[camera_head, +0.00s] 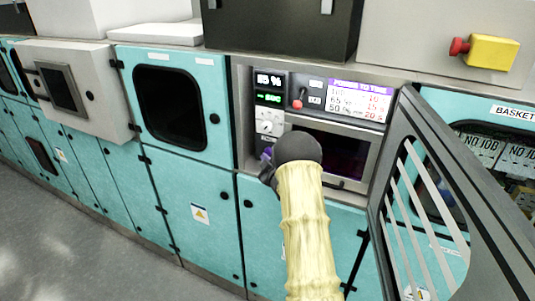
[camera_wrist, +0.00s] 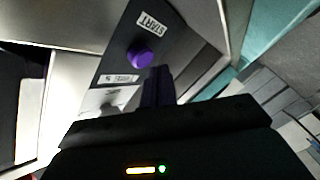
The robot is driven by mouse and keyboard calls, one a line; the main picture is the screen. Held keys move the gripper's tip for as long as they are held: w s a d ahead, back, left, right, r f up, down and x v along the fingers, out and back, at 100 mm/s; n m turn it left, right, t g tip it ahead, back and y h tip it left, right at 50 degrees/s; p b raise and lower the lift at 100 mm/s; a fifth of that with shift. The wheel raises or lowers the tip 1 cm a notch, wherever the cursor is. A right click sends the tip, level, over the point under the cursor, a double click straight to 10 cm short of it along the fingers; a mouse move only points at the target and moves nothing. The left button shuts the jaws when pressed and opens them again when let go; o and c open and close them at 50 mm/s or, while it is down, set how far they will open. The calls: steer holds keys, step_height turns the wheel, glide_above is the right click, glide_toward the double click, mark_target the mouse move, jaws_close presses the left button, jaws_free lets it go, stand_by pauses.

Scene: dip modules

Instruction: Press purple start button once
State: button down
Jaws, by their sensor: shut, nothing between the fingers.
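The purple start button (camera_wrist: 140,57) is a round knob on a dark panel in the wrist view, beside a white START label (camera_wrist: 152,24). My gripper (camera_wrist: 158,82) is shut and empty, its dark purple fingers close together. The fingertips appear just below and right of the button in the picture; I cannot tell whether they touch it. In the head view my arm reaches to the control panel left of the dark oven window, and my wrist hides much of the gripper and the button.
An open grey-framed door (camera_head: 440,190) stands close on the right of my arm. A red emergency knob on a yellow box (camera_head: 490,51) is at upper right. Teal cabinets line the left.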

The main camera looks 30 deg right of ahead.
steer(key=shift+w+d+b, duration=0.4)
steer(key=shift+d+b, duration=0.15)
stand_by(0.7)
steer(key=shift+d+r, duration=0.1)
steer(key=shift+r, duration=0.1)
steer(key=shift+w+d+b, duration=0.1)
steer(key=shift+d+b, duration=0.2)
stand_by(1.1)
steer(key=shift+f, duration=0.1)
steer(key=shift+s+a+f+b, duration=0.25)
steer(key=shift+a+f+b, duration=0.05)
steer(key=shift+f+b, duration=0.15)
steer(key=shift+s+a, duration=0.2)
steer(key=shift+a, duration=0.15)
steer(key=shift+a+r, duration=0.1)
steer(key=shift+r, duration=0.05)
steer(key=shift+a+b, duration=0.1)
steer(key=shift+b, duration=0.2)
